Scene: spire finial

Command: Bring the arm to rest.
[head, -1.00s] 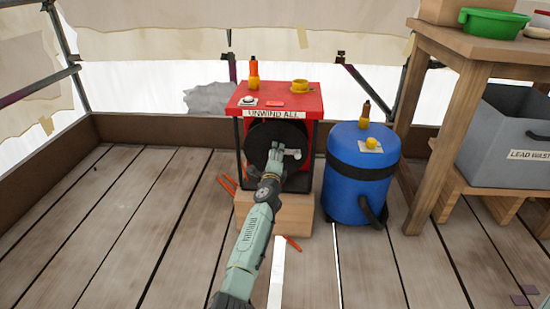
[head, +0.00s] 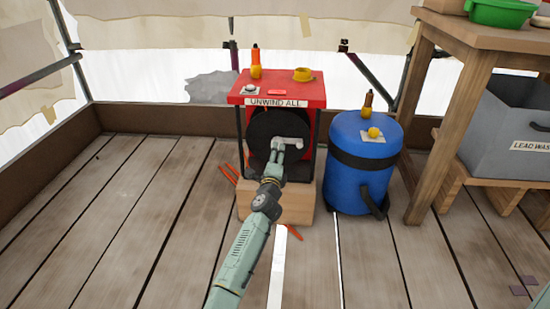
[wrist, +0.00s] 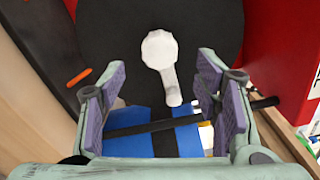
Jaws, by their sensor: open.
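My gripper (head: 278,155) is at the front of the red cable reel box, beside the light grey crank handle on the black drum. In the wrist view my gripper (wrist: 165,103) has its two purple-padded fingers wide apart. The crank handle (wrist: 168,70) shows beyond and between the fingertips, and nothing is held. The crank handle also shows in the head view (head: 290,143). The black drum (head: 272,124) sits under the red top (head: 285,92), which has a label reading "UNWIND ALL". Whether a finger touches the handle cannot be told.
A blue drum-shaped vacuum (head: 355,178) stands to the right. Further right are a wooden table (head: 440,28) and a grey bin (head: 500,130) labelled for lead waste. Orange sticks lie around the wooden block (head: 300,208) under the reel. Plank floor (head: 130,200) at left is clear.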

